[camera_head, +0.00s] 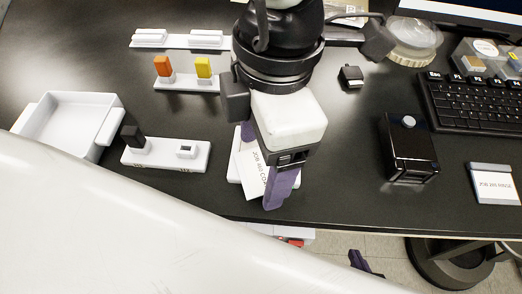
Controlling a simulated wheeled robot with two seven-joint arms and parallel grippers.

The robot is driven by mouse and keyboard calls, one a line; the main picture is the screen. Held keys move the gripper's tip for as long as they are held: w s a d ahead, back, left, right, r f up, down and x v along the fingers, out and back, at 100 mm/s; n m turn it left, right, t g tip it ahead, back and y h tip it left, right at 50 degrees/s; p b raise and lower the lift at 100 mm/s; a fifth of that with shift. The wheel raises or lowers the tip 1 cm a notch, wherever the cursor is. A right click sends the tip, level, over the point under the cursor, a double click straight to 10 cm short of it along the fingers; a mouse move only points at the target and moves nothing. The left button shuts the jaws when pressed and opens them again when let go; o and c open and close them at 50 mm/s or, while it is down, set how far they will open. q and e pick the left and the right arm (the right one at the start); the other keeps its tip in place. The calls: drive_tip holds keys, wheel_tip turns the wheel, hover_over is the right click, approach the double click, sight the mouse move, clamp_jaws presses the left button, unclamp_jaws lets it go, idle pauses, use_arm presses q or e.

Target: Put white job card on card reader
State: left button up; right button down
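A white job card (252,176) with dark printed text sits between the purple fingers of my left gripper (265,164), near the table's front edge. The gripper points down and appears shut on the card; its body hides the card's upper right part. The card is turned at an angle over a flat white base (233,176) and overhangs its front edge. A flat white and grey pad with printed text (493,186) lies at the far right; it may be the card reader.
A black box with a round grey button (408,150) stands right of the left gripper. A keyboard (475,105) is behind the pad. A white tray (66,124), a white holder (168,155) and orange (162,66) and yellow (203,68) pieces are left. Bare table lies between gripper and box.

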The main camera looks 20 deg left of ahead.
use_arm(q)
drive_tip(key=shift+r+p, duration=0.4)
drive_tip(key=shift+p, duration=0.05)
wheel_tip(320, 180, up, 12)
drive_tip(key=shift+w+d+f, duration=0.2)
drive_tip(key=shift+w+d, duration=0.1)
drive_tip(key=shift+d, duration=0.1)
